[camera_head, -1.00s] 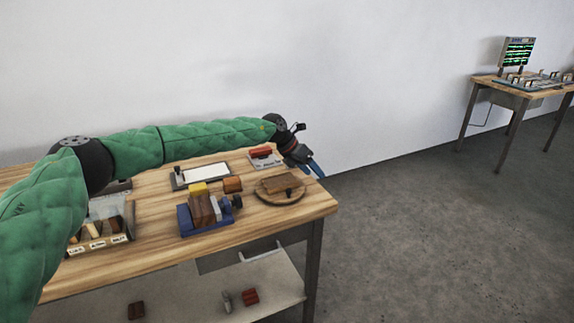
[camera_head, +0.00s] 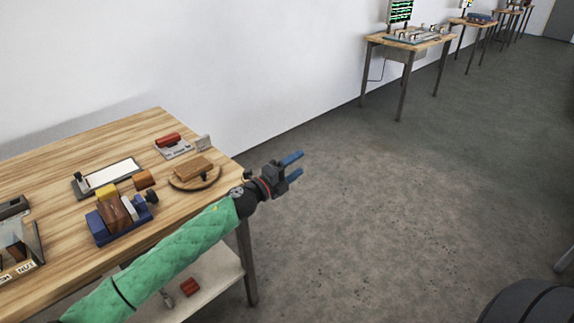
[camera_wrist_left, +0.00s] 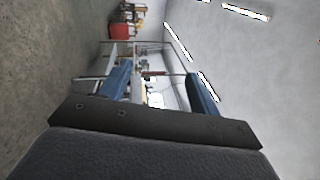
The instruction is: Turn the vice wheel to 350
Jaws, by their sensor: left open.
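The blue vice (camera_head: 120,225) stands on the wooden workbench in the head view, with brown wooden blocks and a yellow block (camera_head: 107,193) in or against it. A dark round knob (camera_head: 152,197) at its right side looks like the vice wheel; any marking on it is too small to read. My left gripper (camera_head: 293,168) is beyond the bench's right edge, over the floor, well to the right of the vice. Its blue fingers are apart with nothing between them, also in the left wrist view (camera_wrist_left: 160,88). My right gripper is not in view.
The workbench (camera_head: 60,160) also holds a round turntable (camera_head: 207,182) with a wooden block, a white-topped board (camera_head: 110,172) and a red-topped device (camera_head: 168,140). A lower shelf (camera_head: 215,275) carries small blocks. The floor to the right is open; other tables stand farther back.

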